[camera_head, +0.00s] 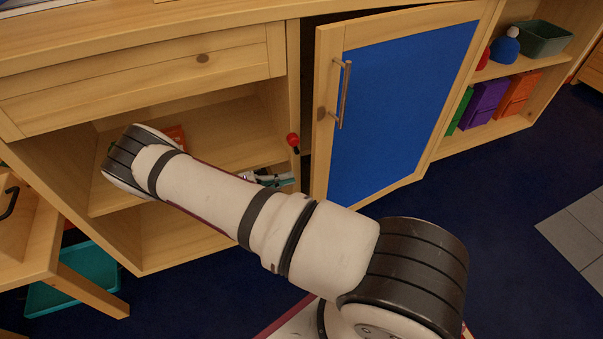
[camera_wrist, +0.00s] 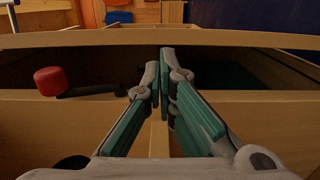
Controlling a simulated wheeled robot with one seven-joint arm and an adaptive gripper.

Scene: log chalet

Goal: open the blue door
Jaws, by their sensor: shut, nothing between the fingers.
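The blue door (camera_head: 405,105) is a blue panel in a light wood frame with a vertical metal handle (camera_head: 343,93) near its left edge. It stands ajar, with a dark gap along its left and top edges. My gripper (camera_wrist: 164,62) is shut and empty in the wrist view, its teal-padded fingers together in front of a dark opening between wooden edges. In the head view, part of my gripper (camera_head: 270,180) shows beyond my forearm, left of the door and apart from its handle. The forearm hides the rest.
A red knob on a black stalk (camera_head: 293,140) sits left of the door; a red knob (camera_wrist: 49,80) also shows left of my fingers. Open shelves (camera_head: 200,135) lie under a drawer (camera_head: 150,80). Shelves (camera_head: 520,75) hold coloured items at right. Blue floor (camera_head: 500,210) is clear at right.

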